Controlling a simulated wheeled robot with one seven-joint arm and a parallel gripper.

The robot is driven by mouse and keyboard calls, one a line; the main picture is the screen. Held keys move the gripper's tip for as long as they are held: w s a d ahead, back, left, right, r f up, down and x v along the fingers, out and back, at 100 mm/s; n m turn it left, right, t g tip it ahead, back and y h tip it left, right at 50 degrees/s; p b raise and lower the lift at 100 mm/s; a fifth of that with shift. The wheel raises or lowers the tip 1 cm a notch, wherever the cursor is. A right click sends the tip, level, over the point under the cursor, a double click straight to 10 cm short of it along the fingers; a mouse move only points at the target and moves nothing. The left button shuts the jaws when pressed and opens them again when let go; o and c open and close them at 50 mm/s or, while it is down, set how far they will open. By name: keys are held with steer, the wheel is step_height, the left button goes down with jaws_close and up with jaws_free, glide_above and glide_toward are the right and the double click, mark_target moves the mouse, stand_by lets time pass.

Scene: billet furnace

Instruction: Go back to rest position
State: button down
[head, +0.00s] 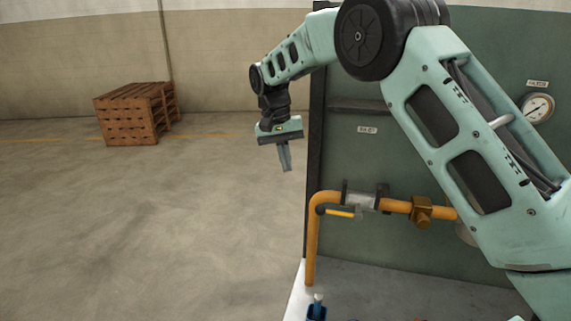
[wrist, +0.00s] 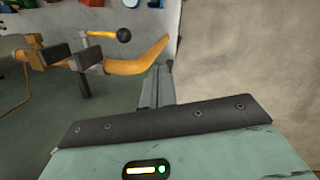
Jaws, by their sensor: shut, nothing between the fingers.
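My gripper (head: 286,168) hangs in the air left of the green furnace panel, fingers pointing down, shut and empty. It also shows in the wrist view (wrist: 157,75), where its closed fingers stand over the floor. The orange pipe (head: 313,240) with its valve (head: 345,212) is below and to the right of the gripper in the head view. The gripper is apart from the pipe. The pipe also shows at upper left in the wrist view (wrist: 135,62), with a black-knobbed lever (wrist: 108,35) above it.
A green furnace panel (head: 385,155) with a round gauge (head: 537,108) stands at right, partly hidden by my arm. A stack of brown wooden pallets (head: 130,120) stands at the back left. The concrete floor (head: 150,230) between is clear. A blue object (head: 317,312) shows at the bottom edge.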

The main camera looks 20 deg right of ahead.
stand_by(0.5)
steer(key=s+a+f+n+y+b, duration=0.1)
steer(key=s+a+n+b, duration=0.1)
steer(key=s+a, duration=0.3)
steer(key=s+a+f+n+y+b, duration=0.1)
steer(key=s+a+n+b, duration=0.1)
steer(key=s, duration=0.5)
steer(key=s+f+n+t+b, duration=0.1)
steer(key=s+f+n+b, duration=0.2)
steer(key=s, duration=1.1)
steer(key=s+f+n+t+b, duration=0.1)
steer(key=s+f+n+b, duration=0.2)
steer(key=s, duration=1)
step_height(320, 180, down, 3)
steer(key=shift+s+r+n, duration=0.1)
steer(key=shift+s+n, duration=0.25)
steer(key=shift+n, duration=0.45)
steer(key=shift+d, duration=0.15)
